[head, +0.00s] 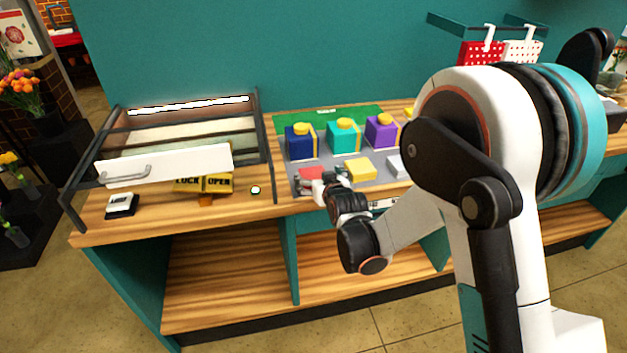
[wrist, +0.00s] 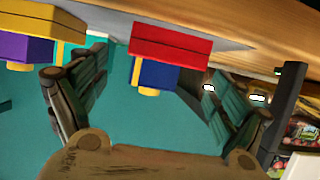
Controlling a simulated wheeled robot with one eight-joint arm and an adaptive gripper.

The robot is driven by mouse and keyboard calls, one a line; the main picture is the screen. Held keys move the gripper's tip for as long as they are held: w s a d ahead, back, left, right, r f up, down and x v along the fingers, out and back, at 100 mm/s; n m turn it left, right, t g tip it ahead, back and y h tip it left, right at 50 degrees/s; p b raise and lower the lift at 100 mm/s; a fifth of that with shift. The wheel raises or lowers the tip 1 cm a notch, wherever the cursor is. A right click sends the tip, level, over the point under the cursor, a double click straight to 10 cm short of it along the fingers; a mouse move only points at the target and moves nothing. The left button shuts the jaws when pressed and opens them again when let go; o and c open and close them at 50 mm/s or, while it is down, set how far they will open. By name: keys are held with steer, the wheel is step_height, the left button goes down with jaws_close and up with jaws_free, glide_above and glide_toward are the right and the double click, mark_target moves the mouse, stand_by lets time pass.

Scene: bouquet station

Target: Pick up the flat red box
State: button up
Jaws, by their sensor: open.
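The flat red box (head: 311,172) lies on the grey mat at the front left, partly hidden by my gripper in the head view. In the wrist view the red box (wrist: 170,45) shows ahead, between the two fingers. My gripper (head: 318,186) is just in front of the box, near the counter's front edge. In the wrist view my gripper (wrist: 155,72) is open, with a finger on each side and nothing held. I cannot tell whether a finger touches the box.
A flat yellow box (head: 361,169) lies right of the red one, then a white one (head: 398,166). Behind stand blue (head: 299,142), teal (head: 342,137) and purple (head: 380,131) boxes with yellow tops. A framed case (head: 165,165) with a handle stands left. My arm hides the right side.

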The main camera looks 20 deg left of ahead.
mark_target(313, 172)
steer(key=b+x, duration=0.1)
steer(key=x, duration=0.4)
steer(key=shift+s+a, duration=0.1)
steer(key=shift+a, duration=0.05)
steer(key=shift+r, duration=0.1)
steer(key=c, duration=1.2)
